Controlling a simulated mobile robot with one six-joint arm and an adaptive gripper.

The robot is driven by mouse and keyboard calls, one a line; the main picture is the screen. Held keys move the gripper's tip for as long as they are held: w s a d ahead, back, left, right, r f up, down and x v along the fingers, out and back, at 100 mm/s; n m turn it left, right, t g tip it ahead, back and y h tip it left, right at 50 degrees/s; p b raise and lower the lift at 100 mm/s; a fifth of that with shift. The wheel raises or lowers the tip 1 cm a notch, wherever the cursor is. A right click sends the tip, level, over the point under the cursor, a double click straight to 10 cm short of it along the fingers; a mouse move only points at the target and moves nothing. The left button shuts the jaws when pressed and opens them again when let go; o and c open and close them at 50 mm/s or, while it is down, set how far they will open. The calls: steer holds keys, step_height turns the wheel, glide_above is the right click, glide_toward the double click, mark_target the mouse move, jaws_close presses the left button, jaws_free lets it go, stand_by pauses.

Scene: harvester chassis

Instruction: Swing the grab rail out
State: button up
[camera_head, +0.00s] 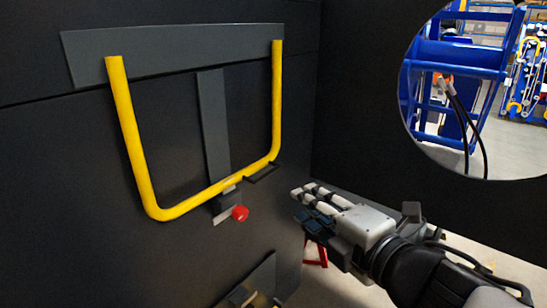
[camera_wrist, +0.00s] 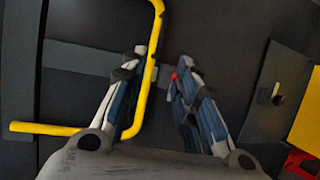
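The yellow U-shaped grab rail (camera_head: 134,143) hangs on the dark chassis wall, its two upper ends at a grey crossbar (camera_head: 170,48). A dark latch block with a red knob (camera_head: 239,213) sits at its bottom bar. My gripper (camera_head: 303,200) is to the right of the rail's lower right corner, apart from the knob. In the wrist view, the fingers of my gripper (camera_wrist: 160,66) are spread with nothing held. There the rail (camera_wrist: 149,84) shows between the fingers, close beside the left one, and the red knob (camera_wrist: 174,76) is partly hidden by the right finger.
A grey vertical strip (camera_head: 213,125) runs down behind the rail. A dark wall with a round opening (camera_head: 450,90) stands at the right, with blue frames beyond. A grey bracket (camera_head: 252,283) juts out below. Floor shows at the lower right.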

mark_target(267, 175)
steer(key=p+x, duration=0.2)
steer(key=x, duration=1.4)
steer(key=shift+w+a+f+p, duration=0.1)
steer(key=shift+w+f+p, duration=0.05)
steer(key=shift+w+p, duration=0.2)
steer(key=shift+c, duration=0.2)
jaws_close()
